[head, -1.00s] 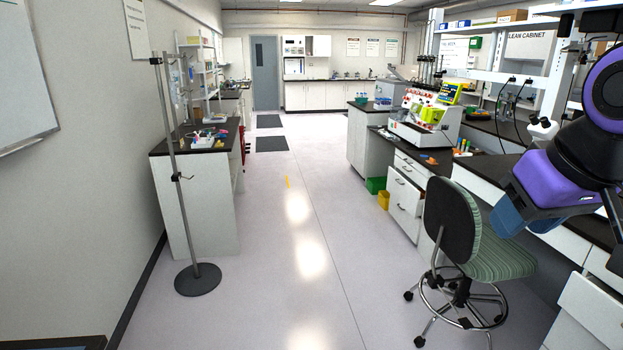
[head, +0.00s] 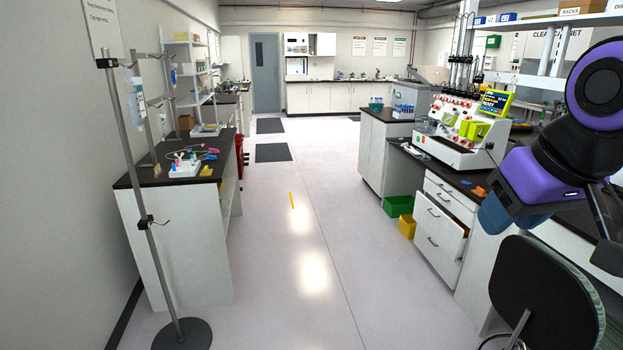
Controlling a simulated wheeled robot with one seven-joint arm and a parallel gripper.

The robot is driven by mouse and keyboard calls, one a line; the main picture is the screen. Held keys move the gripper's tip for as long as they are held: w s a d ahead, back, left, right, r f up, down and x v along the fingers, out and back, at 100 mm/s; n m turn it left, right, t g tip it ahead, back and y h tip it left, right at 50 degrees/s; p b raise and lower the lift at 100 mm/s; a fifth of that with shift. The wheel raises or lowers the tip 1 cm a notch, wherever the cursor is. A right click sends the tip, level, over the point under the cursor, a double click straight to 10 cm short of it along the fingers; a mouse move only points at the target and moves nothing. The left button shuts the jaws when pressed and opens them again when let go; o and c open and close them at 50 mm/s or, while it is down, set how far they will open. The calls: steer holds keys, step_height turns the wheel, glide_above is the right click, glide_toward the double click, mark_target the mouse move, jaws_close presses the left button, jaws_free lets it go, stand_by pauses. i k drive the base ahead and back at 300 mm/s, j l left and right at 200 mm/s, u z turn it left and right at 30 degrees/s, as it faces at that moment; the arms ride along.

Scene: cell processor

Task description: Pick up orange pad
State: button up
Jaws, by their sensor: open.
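A small orange piece (head: 479,191), which looks like the orange pad, lies on the dark top of the right-hand bench. It is in front of the white cell processor machine (head: 462,130) and small in the picture; its exact shape is hard to tell. My purple and black arm (head: 540,172) fills the right edge, in front of part of the bench. No gripper fingers can be made out in the head view. Nothing is seen touching the orange piece.
A stool (head: 545,295) stands at the lower right in front of the bench. An open drawer (head: 436,230) juts into the aisle, near green (head: 398,206) and yellow (head: 407,226) bins. A metal stand (head: 150,215) and a cabinet (head: 180,240) are on the left.

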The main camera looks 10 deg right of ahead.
mark_target(479, 192)
steer(key=i, duration=1.8)
steer(key=i+z, duration=0.2)
steer(key=i, duration=0.4)
steer(key=i+j+z, duration=0.2)
steer(key=i, duration=0.35)
steer(key=i+j+z, duration=0.15)
steer(key=i, duration=0.45)
steer(key=i+l+z, duration=0.1)
steer(key=i+z, duration=0.8)
steer(key=i+j+z, duration=0.25)
steer(key=i+z, duration=0.25)
